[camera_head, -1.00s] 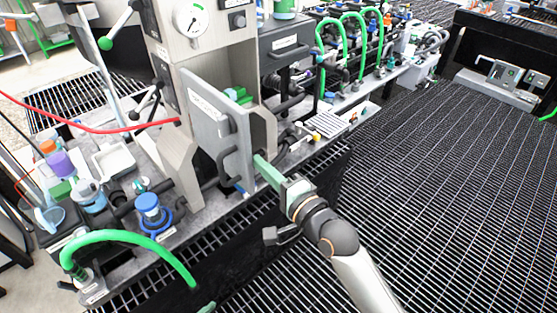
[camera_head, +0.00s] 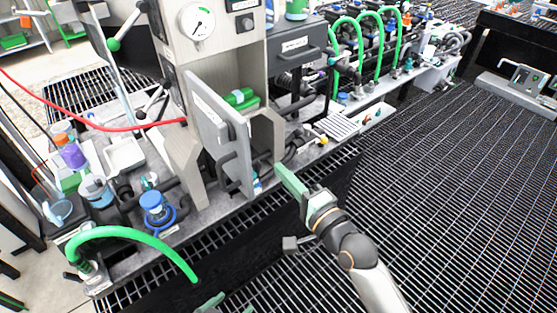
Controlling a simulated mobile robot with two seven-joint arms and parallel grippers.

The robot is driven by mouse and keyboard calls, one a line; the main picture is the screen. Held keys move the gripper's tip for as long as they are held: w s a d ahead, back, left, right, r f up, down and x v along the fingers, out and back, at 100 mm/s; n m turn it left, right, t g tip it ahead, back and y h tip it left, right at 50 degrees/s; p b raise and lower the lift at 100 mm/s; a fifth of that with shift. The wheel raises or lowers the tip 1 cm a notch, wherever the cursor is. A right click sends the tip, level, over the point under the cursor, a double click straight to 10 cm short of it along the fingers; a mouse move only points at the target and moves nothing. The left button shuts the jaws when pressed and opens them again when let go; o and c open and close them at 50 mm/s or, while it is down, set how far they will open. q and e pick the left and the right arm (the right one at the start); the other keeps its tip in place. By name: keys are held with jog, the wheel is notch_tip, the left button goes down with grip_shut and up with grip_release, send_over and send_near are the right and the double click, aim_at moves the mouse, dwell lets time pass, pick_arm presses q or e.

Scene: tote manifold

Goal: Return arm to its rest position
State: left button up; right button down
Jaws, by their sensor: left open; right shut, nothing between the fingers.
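My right arm comes in from the lower right. Its gripper (camera_head: 279,172), with green fingers pressed together, is shut and holds nothing. It hangs in front of the bench, just right of the open grey cabinet door (camera_head: 213,125), with a small gap between them in the picture. My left gripper (camera_head: 229,307) shows only as green fingertips at the bottom edge, spread apart and empty. The rest of my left arm is out of view.
The grey cabinet (camera_head: 215,50) has a green item (camera_head: 241,98) inside. A green hose (camera_head: 130,235) arches at the bench's front left, near a blue-capped bottle (camera_head: 154,203). Open black grating (camera_head: 440,190) lies to the right.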

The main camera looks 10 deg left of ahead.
jog(key=s+d, duration=0.3)
jog(key=s, duration=0.4)
jog(key=s+d+f+n+g+h, duration=0.1)
jog(key=s+d+f+n+h, duration=0.4)
jog(key=d+f, duration=0.6)
jog(key=s+d+f+n+g+h, duration=0.2)
jog(key=s+d+f+n+h, duration=0.3)
jog(key=s+d+f, duration=0.4)
notch_tip(320, 180, down, 5)
jog(key=shift+d+f+n+h+p, duration=0.1)
jog(key=shift+d+n+h+p, duration=0.35)
jog(key=shift+d, duration=0.45)
